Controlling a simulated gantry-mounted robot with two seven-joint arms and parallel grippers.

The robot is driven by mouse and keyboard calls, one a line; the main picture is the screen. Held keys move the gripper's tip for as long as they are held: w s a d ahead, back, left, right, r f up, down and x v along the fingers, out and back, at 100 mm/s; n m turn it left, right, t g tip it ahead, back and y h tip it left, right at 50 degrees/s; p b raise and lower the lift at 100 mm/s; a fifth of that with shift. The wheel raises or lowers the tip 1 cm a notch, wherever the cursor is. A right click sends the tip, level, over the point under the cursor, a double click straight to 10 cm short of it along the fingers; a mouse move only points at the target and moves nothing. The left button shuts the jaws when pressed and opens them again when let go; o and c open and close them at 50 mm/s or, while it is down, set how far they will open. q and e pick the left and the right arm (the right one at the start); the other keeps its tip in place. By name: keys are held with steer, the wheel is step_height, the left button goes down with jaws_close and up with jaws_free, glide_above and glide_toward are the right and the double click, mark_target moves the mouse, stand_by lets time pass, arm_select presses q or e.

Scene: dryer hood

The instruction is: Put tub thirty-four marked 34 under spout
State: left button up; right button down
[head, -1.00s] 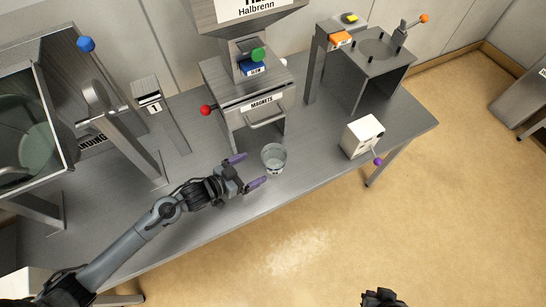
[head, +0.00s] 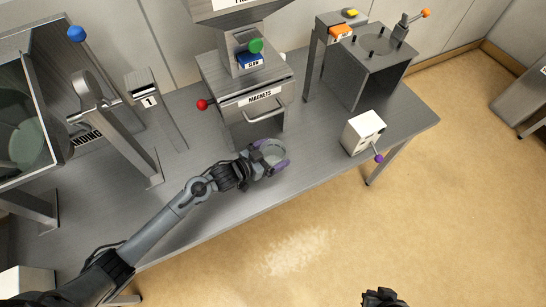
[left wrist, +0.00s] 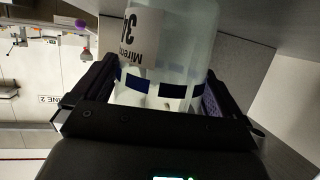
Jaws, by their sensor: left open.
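Tub thirty-four (head: 271,150) is a clear, greyish cup standing on the steel table in front of the magnets housing. In the left wrist view the tub (left wrist: 170,60) fills the middle, with a white label reading 34 upside down and dark blue bands. My left gripper (head: 264,160) is open, its purple-tipped fingers on either side of the tub. Whether they touch it cannot be told. The hopper machine (head: 240,85) stands behind the tub; I cannot make out its spout. A dark part, apparently my right gripper (head: 382,298), shows at the bottom edge, its fingers unclear.
The magnets drawer (head: 262,102) has a bar handle and a red knob (head: 202,104) at its left. A white box (head: 362,133) with a purple-knobbed lever stands to the right. A stand marked 1 (head: 145,95) is at left. Table between tub and white box is clear.

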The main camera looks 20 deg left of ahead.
arm_select(q)
steer(key=shift+c, duration=0.2)
steer(key=c, duration=0.7)
steer(key=shift+c, duration=0.2)
